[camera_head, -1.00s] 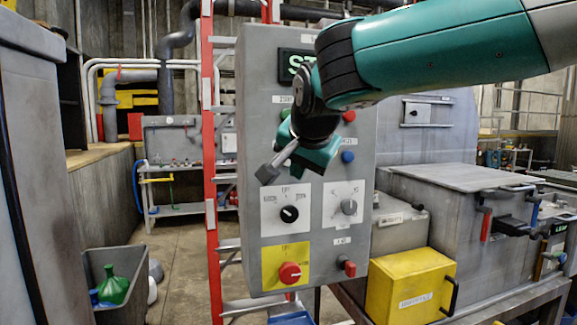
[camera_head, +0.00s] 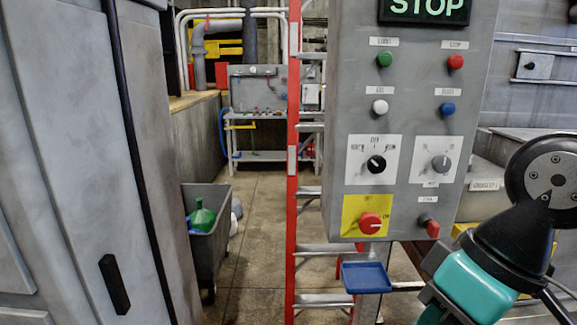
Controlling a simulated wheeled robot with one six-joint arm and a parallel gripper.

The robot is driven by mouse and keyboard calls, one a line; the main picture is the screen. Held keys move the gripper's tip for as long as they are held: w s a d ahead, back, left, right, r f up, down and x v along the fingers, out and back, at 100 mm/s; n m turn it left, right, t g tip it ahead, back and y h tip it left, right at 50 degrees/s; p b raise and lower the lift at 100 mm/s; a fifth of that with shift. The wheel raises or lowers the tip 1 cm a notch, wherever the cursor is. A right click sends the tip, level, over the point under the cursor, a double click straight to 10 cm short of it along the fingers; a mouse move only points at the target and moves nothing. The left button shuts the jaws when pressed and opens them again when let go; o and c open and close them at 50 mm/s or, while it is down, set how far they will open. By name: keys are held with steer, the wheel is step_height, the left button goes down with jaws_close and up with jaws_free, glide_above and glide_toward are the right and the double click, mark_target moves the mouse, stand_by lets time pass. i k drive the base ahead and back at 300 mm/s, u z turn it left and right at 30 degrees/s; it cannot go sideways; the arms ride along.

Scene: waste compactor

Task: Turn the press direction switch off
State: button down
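The grey control panel (camera_head: 412,105) hangs upright right of centre. It has two rotary switches on white plates: a black knob (camera_head: 377,164) on the left and a grey knob (camera_head: 441,162) on the right. Their labels are too small to read surely, so I cannot tell which is the press direction switch. The black knob's pointer appears tilted to the upper left. My gripper (camera_head: 436,304) is at the lower right, below the panel and apart from both knobs. Its teal body shows, but its fingers are partly cut off by the bottom edge, so their opening is unclear.
A red knob (camera_head: 370,223) on a yellow plate and a red-tipped switch (camera_head: 429,226) sit below. Green, red, white and blue buttons are above, under a lit STOP sign (camera_head: 430,8). A red ladder (camera_head: 293,170) stands left; a blue tray (camera_head: 366,277) is below.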

mark_target(376, 164)
steer(key=u, duration=0.9)
steer(key=k, duration=0.65)
steer(key=z, duration=1.4)
